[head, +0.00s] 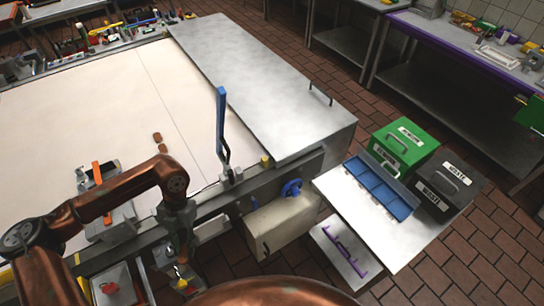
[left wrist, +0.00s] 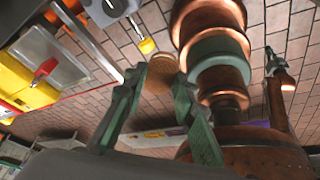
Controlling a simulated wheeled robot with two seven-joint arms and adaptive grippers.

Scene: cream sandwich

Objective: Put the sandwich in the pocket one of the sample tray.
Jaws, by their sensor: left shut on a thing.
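My left gripper (head: 182,262) hangs at the front edge of the conveyor in the head view. In the left wrist view, its green fingers (left wrist: 160,78) are shut on a round brown sandwich (left wrist: 160,70), held at the fingertips. In the head view I cannot make out the held sandwich clearly. The blue sample tray (head: 380,184), with several pockets in a row, lies on a metal side table to the right, well apart from the gripper. I cannot read which pocket is one, and the pockets look empty. My right gripper is not in view.
A green bin (head: 402,145) and a dark waste bin (head: 445,185) stand behind the tray. A blue lever (head: 221,125) rises at the conveyor edge. The side table (head: 395,240) is clear in front of the tray.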

